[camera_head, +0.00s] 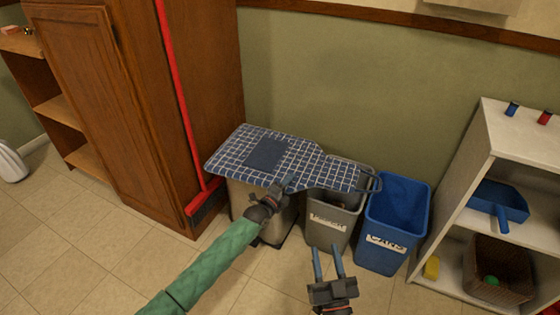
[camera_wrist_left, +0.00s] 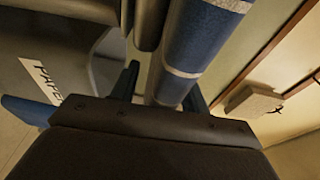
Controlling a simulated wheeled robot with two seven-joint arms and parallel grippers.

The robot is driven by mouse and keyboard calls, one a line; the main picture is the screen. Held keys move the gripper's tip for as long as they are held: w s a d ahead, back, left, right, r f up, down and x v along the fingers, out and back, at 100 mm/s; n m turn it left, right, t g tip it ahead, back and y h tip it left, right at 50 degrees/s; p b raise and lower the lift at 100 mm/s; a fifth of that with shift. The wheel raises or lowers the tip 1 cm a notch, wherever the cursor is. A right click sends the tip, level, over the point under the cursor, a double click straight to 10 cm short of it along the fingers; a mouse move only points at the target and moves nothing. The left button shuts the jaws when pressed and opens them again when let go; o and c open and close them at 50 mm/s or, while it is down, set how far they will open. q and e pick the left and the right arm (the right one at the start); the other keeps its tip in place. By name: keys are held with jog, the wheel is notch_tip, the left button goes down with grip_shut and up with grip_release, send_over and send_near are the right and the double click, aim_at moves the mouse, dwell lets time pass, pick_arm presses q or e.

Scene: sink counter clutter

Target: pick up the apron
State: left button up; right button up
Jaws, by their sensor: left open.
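The apron (camera_head: 307,167) is a dark blue cloth with a white grid and a plain blue pocket patch. It lies flat across the tops of the bins, with strap loops at its right end. My left gripper (camera_head: 289,184) is at the apron's front edge, open. In the left wrist view, the apron's edge (camera_wrist_left: 196,45) runs down between the open fingers of the left gripper (camera_wrist_left: 164,88); I cannot tell whether they touch it. My right gripper (camera_head: 328,262) is lower, in front of the grey bin, with its two blue fingers apart and empty.
A steel bin (camera_head: 238,198) and a grey bin (camera_head: 327,227) stand under the apron. A blue bin (camera_head: 385,230) stands right of them. A red-handled broom (camera_head: 175,85) leans on the wooden cabinet (camera_head: 95,90) at left. A white shelf (camera_head: 480,165) stands at right. The front floor is clear.

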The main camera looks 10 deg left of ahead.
jog(key=shift+r, duration=0.1)
pick_arm(q)
grip_shut()
jog(key=shift+r, duration=0.15)
